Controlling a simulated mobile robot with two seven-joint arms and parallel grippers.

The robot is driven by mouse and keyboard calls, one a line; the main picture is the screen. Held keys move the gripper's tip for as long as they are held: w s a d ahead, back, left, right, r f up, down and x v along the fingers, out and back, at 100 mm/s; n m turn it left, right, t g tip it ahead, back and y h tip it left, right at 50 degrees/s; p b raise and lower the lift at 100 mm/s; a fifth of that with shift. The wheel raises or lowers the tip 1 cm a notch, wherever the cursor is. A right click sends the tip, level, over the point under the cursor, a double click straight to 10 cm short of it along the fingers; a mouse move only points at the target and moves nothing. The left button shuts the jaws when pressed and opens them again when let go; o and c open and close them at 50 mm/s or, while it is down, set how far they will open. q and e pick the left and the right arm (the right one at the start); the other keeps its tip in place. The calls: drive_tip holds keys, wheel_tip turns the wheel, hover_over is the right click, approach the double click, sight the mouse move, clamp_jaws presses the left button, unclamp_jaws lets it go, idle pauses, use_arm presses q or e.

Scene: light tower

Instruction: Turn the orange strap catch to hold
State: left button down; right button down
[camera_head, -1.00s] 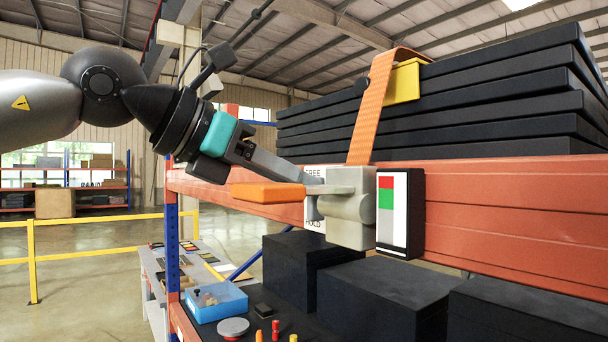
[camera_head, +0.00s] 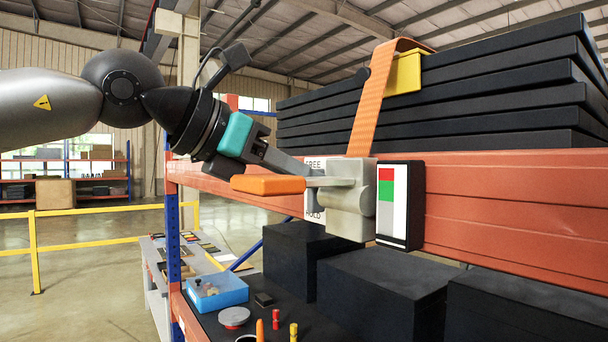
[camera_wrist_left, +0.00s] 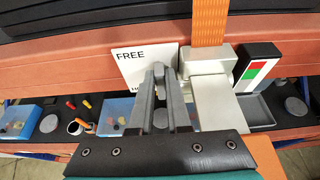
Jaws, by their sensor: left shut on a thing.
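The orange catch handle (camera_head: 268,185) sticks out to the left, roughly level, from the grey catch body (camera_head: 350,200) on the orange beam. Its near end shows at the lower right of the left wrist view (camera_wrist_left: 265,155). A white plate (camera_head: 313,164) behind the catch reads FREE at the top and HOLD at the bottom; the handle is between these heights. My left gripper (camera_head: 309,173) is shut on the catch's lever, just behind the orange handle; in the left wrist view its fingers (camera_wrist_left: 160,85) partly hide the plate and the grip. My right gripper is out of view.
The orange strap (camera_head: 370,110) runs up from the catch over stacked black slabs (camera_head: 480,95). A red-green-white indicator (camera_head: 393,205) stands right of the catch. Below are black boxes (camera_head: 380,290) and a blue bin (camera_head: 215,292). The space left of the catch is open.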

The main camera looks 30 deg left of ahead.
use_arm(q)
drive_tip(key=shift+a+h, duration=0.1)
drive_tip(key=shift+h, duration=0.2)
drive_tip(key=shift+w+a+f+n+h+b, duration=0.2)
drive_tip(key=shift+a+f+n+h+b, duration=0.65)
drive_tip(key=shift+n, duration=1.35)
drive_tip(key=shift+w+a+f+n+h+b, duration=0.3)
drive_tip(key=shift+n+h+b, duration=1.05)
drive_tip(key=shift+n, duration=0.85)
drive_tip(key=shift+w+a+f+n+h+b, duration=0.15)
drive_tip(key=shift+a+f+n+h+b, duration=0.45)
drive_tip(key=shift+n+h, duration=1.2)
drive_tip(key=shift+d+n+y, duration=0.15)
drive_tip(key=shift+n+y, duration=0.25)
drive_tip(key=shift+n, duration=0.2)
drive_tip(key=c, duration=1.2)
unclamp_jaws()
drive_tip(key=shift+o, duration=0.2)
drive_tip(key=shift+f+b, duration=0.1)
drive_tip(key=shift+b, duration=0.2)
